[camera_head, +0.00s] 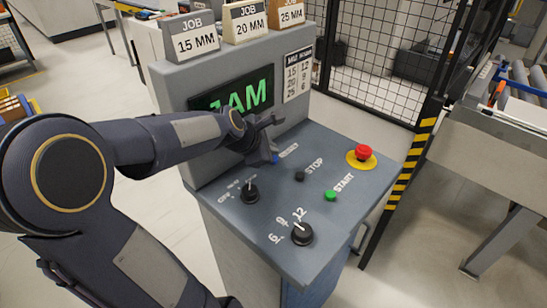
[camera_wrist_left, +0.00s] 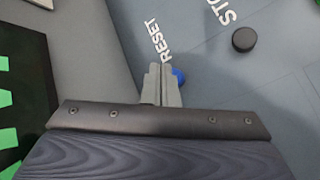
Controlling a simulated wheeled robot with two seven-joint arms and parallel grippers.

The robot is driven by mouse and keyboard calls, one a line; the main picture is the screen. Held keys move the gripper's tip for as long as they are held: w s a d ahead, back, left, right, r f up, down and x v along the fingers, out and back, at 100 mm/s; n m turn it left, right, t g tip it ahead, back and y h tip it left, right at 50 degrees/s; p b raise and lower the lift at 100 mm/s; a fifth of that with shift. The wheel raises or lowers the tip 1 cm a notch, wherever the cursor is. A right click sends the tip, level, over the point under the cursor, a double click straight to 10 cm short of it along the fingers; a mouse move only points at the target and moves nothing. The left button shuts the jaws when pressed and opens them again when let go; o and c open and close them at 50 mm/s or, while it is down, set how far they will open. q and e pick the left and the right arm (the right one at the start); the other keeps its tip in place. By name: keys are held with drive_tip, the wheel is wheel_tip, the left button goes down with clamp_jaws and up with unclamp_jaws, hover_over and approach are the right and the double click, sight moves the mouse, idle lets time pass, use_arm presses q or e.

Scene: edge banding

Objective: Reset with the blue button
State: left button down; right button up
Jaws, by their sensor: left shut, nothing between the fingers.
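The blue button (camera_wrist_left: 179,76) sits on the grey sloped control panel (camera_head: 225,205), beside the RESET label (camera_wrist_left: 160,42). It is partly hidden behind my fingers, and in the head view a bit of the blue button (camera_head: 276,158) shows at my fingertips. My left gripper (camera_head: 273,154) is shut and empty, with its tips right at the button. In the left wrist view the gripper (camera_wrist_left: 162,70) overlaps the button's left side; I cannot tell whether it touches. The screen (camera_head: 232,93) shows green letters reading "JAM", partly covered by my arm. My right gripper is not in view.
Near the button are the black STOP button (camera_head: 300,176), green START button (camera_head: 330,196), red emergency button (camera_head: 363,152) on yellow, and two black knobs (camera_head: 250,193) (camera_head: 302,233). Job cards (camera_head: 244,21) stand on top. A black mesh fence (camera_head: 375,60) stands behind.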

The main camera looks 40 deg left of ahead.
use_arm(q)
drive_tip(key=shift+f, duration=0.1)
drive_tip(key=shift+f, duration=0.35)
drive_tip(key=shift+f+b, duration=0.5)
idle(0.6)
drive_tip(key=shift+r, duration=0.1)
drive_tip(key=shift+r+p, duration=0.85)
drive_tip(key=shift+p, duration=0.25)
wheel_tip(320, 180, up, 5)
drive_tip(key=p, duration=0.5)
idle(0.7)
